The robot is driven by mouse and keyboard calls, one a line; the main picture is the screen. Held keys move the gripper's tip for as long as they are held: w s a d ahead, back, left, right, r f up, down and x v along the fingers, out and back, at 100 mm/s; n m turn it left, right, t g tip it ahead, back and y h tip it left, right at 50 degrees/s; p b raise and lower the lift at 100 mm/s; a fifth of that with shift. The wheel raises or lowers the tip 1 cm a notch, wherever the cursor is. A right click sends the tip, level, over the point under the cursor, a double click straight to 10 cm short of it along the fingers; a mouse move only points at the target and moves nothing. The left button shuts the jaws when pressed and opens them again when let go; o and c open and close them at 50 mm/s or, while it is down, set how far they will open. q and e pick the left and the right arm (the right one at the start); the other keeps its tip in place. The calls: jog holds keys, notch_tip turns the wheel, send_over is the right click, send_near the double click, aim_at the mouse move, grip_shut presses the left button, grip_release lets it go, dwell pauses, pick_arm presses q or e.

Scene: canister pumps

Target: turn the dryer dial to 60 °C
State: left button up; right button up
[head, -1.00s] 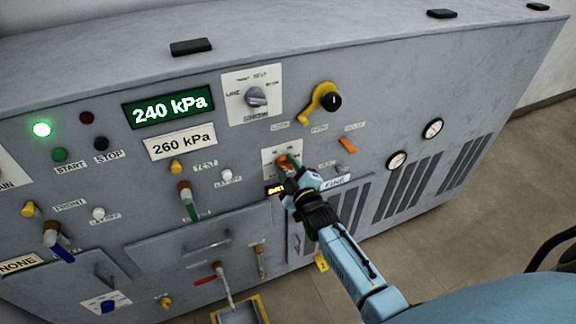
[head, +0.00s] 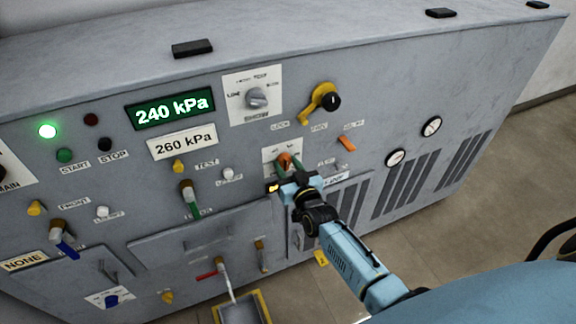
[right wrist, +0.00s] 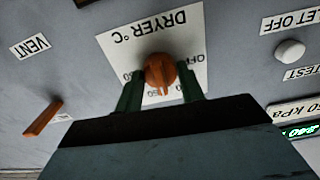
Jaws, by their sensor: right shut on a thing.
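The dryer dial is an orange-brown knob (right wrist: 160,71) on a white plate (right wrist: 118,44) marked DRYER °C, which shows upside down in the right wrist view. In the head view the orange knob (head: 285,160) sits on its plate at the middle of the panel. My right gripper (right wrist: 160,88) is shut on the knob, with a dark green finger on each side of it; it also shows in the head view (head: 287,168). The fingers and palm cover part of the scale, so the set number cannot be read. My left gripper is not in view.
An orange lever (head: 346,143) by the VENT label stands right of the dial. A white button (head: 228,174) and a green-handled valve (head: 190,200) are to its left. A yellow lever with a black hub (head: 325,100) is above. A green display (head: 169,108) reads 240 kPa.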

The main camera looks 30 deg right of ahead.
jog(key=m, duration=0.4)
jog(key=shift+m, duration=0.3)
jog(key=m, duration=0.3)
jog(key=shift+m+b, duration=0.3)
jog(key=m+b, duration=0.1)
jog(key=m, duration=0.3)
jog(key=shift+m, duration=0.3)
jog(key=shift+m+b, duration=0.65)
jog(key=shift+m, duration=1.65)
jog(key=o, duration=1)
jog(key=shift+c, duration=0.2)
jog(key=s+p, duration=0.1)
jog(key=s, duration=1.2)
jog(key=shift+s+a, duration=0.2)
jog(key=shift+a, duration=0.2)
